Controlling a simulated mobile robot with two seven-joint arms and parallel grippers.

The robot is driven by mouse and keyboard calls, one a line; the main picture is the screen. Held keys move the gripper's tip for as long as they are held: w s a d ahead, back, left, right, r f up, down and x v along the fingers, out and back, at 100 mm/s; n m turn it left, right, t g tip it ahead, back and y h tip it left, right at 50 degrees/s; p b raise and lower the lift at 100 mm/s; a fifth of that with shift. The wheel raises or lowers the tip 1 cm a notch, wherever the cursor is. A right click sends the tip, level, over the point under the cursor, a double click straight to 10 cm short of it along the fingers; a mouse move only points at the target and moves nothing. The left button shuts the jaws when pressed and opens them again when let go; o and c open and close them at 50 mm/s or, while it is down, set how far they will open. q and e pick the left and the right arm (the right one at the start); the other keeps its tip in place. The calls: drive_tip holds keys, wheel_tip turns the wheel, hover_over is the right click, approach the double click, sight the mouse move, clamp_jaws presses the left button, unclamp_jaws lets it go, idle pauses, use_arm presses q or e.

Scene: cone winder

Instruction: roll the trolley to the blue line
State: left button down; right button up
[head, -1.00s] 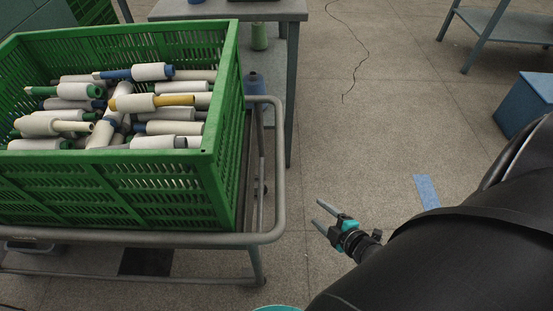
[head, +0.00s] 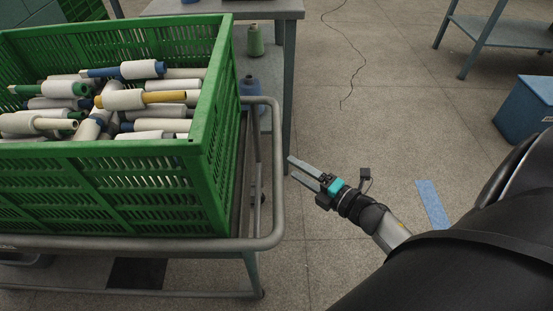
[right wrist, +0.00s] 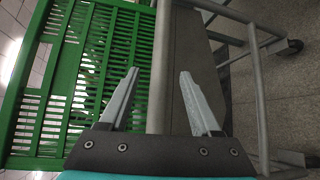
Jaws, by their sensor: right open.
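The trolley (head: 262,243) is a grey tube frame at the left of the head view, with a hooped rail at its right end. A blue strip of line (head: 432,204) lies on the floor to its right, partly beside my right arm. My right gripper (head: 291,167) is open and empty, just right of the trolley's end rail, fingers pointing at it. In the right wrist view the rail (right wrist: 159,100) shows between the two open fingers (right wrist: 159,73); it appears ahead of them, and I cannot tell any contact. My left gripper is not in view.
A green crate (head: 110,190) full of yarn cones rides on the trolley. A table (head: 220,8) stands behind it. A blue box (head: 525,112) and a grey bench (head: 500,25) stand at the right. A thin cable lies on the floor. Floor between trolley and line is clear.

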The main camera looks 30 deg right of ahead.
sight(276, 157)
drive_tip(key=b+x, duration=0.1)
drive_tip(key=x, duration=0.5)
drive_tip(key=shift+w+f+b, duration=0.15)
drive_tip(key=shift+w+b, duration=0.25)
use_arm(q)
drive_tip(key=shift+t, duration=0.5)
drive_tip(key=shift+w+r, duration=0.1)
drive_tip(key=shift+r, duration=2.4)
use_arm(e)
drive_tip(key=shift+w+a, duration=0.2)
drive_tip(key=shift+w, duration=0.35)
clamp_jaws()
